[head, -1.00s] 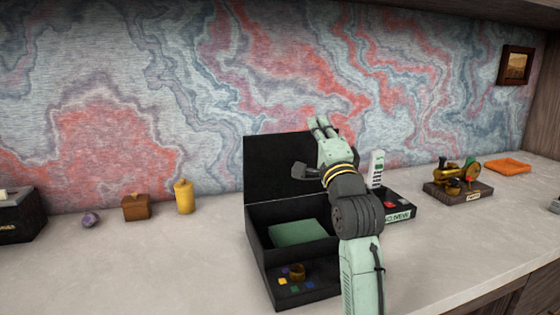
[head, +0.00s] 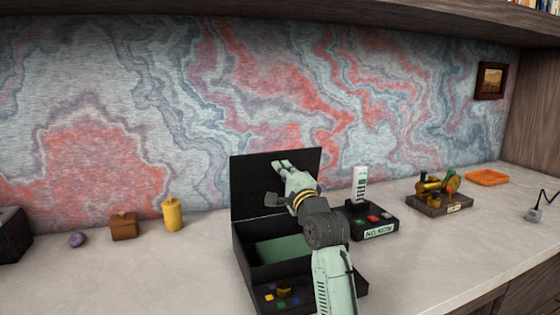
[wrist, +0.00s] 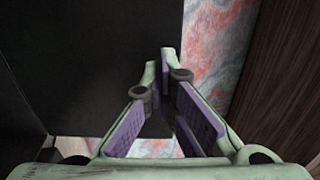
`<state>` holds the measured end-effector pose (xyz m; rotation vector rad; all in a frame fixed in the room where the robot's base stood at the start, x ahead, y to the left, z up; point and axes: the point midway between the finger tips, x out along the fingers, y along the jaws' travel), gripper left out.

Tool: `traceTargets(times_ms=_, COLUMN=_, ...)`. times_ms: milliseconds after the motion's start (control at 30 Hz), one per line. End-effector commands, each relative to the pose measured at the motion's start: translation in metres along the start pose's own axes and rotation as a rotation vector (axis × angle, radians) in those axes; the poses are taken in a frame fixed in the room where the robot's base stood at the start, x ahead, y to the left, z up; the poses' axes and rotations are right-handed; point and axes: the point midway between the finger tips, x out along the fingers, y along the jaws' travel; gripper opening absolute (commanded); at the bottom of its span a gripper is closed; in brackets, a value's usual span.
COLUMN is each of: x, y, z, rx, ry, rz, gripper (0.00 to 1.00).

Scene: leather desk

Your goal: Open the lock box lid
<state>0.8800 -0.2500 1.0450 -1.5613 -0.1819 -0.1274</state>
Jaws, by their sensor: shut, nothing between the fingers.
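The black lock box (head: 244,249) stands on the desk with its lid (head: 250,172) raised upright at the back. The green inside floor (head: 285,249) shows. Its front panel (head: 322,295) carries small coloured buttons and a brass knob (head: 284,291). My gripper (head: 281,164) is up in front of the lid, near its upper right part; I cannot tell if they touch. In the wrist view my gripper (wrist: 160,62) is shut and empty, with the dark lid (wrist: 105,60) filling the left side. My arm hides part of the box's right side.
A black device with coloured buttons (head: 374,222) stands close right of the box. Farther right are a brass model on a base (head: 440,200) and an orange tray (head: 487,177). Left are a yellow canister (head: 172,214), a wooden box (head: 123,226) and a purple stone (head: 77,240).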

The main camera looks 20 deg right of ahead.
Motion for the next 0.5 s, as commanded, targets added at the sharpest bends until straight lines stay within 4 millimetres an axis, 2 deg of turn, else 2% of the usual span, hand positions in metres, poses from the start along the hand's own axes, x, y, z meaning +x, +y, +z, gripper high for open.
traceTargets(times_ms=200, x=0.019, y=-0.001, z=0.000, rx=-0.001, ry=0.001, rz=-0.001, gripper=0.00)
traceTargets(times_ms=500, x=0.021, y=0.000, z=0.000, rx=-0.001, ry=0.001, rz=-0.001, gripper=0.00)
